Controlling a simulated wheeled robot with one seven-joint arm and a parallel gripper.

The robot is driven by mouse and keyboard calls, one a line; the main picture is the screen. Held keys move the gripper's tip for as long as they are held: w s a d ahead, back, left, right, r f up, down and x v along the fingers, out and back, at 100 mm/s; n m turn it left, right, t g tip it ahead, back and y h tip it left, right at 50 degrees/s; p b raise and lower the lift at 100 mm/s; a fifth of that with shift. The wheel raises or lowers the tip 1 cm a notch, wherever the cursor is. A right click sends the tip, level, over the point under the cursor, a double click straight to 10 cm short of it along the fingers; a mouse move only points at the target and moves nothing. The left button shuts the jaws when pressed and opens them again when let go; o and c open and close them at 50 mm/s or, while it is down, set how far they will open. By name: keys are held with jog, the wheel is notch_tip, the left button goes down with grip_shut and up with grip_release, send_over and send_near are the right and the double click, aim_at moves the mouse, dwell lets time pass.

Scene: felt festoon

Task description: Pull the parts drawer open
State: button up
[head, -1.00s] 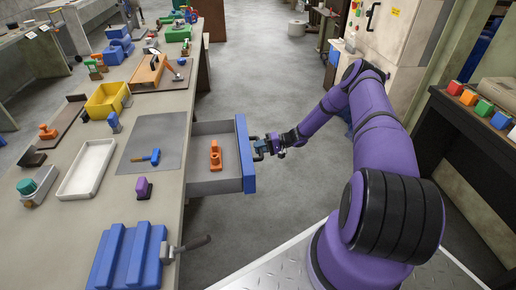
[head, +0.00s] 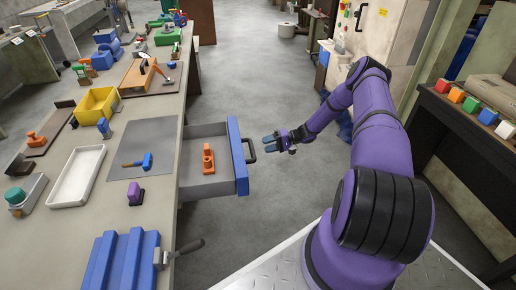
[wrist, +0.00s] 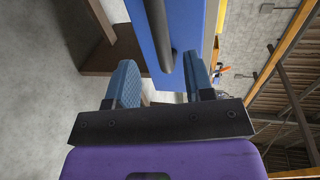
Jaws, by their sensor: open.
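The parts drawer (head: 208,186) stands pulled out from the workbench in the head view, with an orange part (head: 208,159) lying inside. Its blue front (head: 238,157) carries a black handle (head: 249,150). My gripper (head: 268,142) is open, just right of the handle and apart from it. In the wrist view the two blue fingers (wrist: 160,85) are spread, with the dark handle bar (wrist: 160,35) and the blue drawer front (wrist: 185,25) beyond them. The fingers hold nothing.
The workbench top (head: 160,205) carries a white tray (head: 76,178), a yellow bin (head: 98,104), a blue ridged block (head: 122,262) and several tools. The floor right of the drawer is clear. A dark shelf with coloured blocks (head: 456,95) stands at the right.

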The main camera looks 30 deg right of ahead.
jog(key=shift+v, duration=1.5)
jog(key=shift+r, duration=0.1)
